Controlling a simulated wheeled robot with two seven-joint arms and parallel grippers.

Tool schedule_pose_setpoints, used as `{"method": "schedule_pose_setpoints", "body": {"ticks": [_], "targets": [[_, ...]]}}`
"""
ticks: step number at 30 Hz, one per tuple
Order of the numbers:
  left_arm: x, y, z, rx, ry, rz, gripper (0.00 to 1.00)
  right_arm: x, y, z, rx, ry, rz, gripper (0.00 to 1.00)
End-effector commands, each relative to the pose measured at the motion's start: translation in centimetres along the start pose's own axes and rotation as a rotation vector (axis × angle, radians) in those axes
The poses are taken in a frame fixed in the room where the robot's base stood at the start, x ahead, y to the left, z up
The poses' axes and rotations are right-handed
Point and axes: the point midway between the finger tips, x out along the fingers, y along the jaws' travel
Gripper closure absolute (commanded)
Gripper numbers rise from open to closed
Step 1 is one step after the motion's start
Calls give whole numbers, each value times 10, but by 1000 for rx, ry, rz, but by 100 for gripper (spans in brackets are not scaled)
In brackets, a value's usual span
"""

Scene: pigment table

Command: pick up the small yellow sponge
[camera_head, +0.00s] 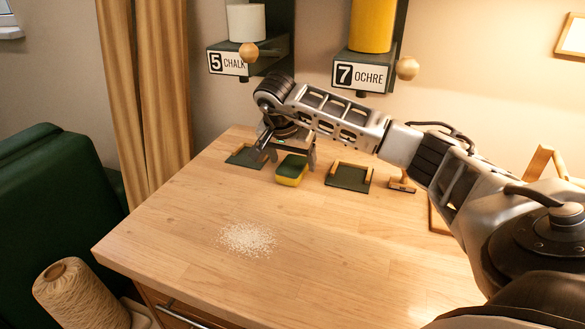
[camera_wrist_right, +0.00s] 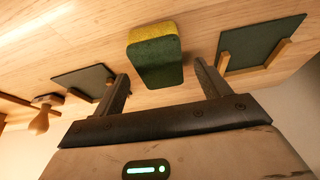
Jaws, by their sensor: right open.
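The small sponge (camera_head: 291,170) is yellow below with a dark green top and lies on the wooden table, towards its back. In the right wrist view the sponge (camera_wrist_right: 155,55) is in front of my right gripper, roughly between the lines of its two fingers and just past the fingertips. My right gripper (camera_head: 288,157) is open and empty, pointing down at the sponge from behind; its fingers also show in the right wrist view (camera_wrist_right: 163,80). I cannot see the fingers touching the sponge. My left gripper is not in view.
Dark green trays with wooden edges stand left (camera_head: 243,157) and right (camera_head: 348,177) of the sponge. A wooden-handled stamp (camera_head: 402,184) is farther right. White powder (camera_head: 247,239) is scattered on the front table (camera_head: 160,235). Chalk (camera_head: 246,23) and ochre (camera_head: 372,25) dispensers hang above.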

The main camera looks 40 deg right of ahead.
Motion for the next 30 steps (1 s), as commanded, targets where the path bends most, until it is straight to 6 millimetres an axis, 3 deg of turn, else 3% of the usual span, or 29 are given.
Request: {"method": "schedule_pose_setpoints", "body": {"ticks": [5,12,18,30], "targets": [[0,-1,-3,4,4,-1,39,20,0,0,-1,-1,1,25],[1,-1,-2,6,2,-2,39,22,0,0,-1,0,-1,25],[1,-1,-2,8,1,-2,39,21,0,0,0,0,-1,72],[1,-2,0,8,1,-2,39,20,0,0,0,1,-2,72]]}}
